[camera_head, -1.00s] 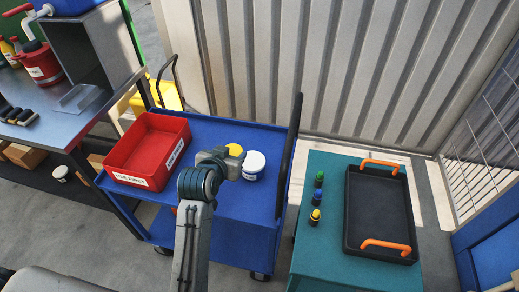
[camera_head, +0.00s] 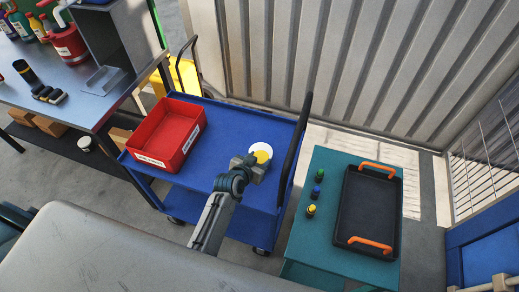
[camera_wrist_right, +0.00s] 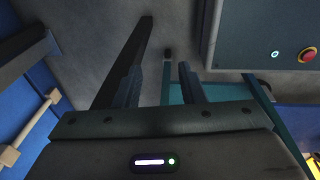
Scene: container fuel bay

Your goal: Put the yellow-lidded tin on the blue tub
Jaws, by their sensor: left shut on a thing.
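The yellow-lidded tin (camera_head: 263,157) is in my left gripper (camera_head: 257,163), over the blue trolley's top deck. Only its yellow lid shows clearly; the jaws cover its side. Right behind it, and partly covered by it in the head view, is a white round top (camera_head: 260,147), which I take for the blue tub's. The tub's side is hidden now. The tin overlaps this top in the picture; I cannot tell whether they touch. My right gripper (camera_wrist_right: 160,85) shows in the right wrist view with its fingers apart and nothing between them.
A red labelled bin (camera_head: 188,131) stands on the left of the blue trolley (camera_head: 222,115). The trolley's dark handle (camera_head: 294,150) rises right of the tin. A teal table (camera_head: 309,240) holds small capped bottles (camera_head: 315,191) and a black tray (camera_head: 375,210) with orange handles.

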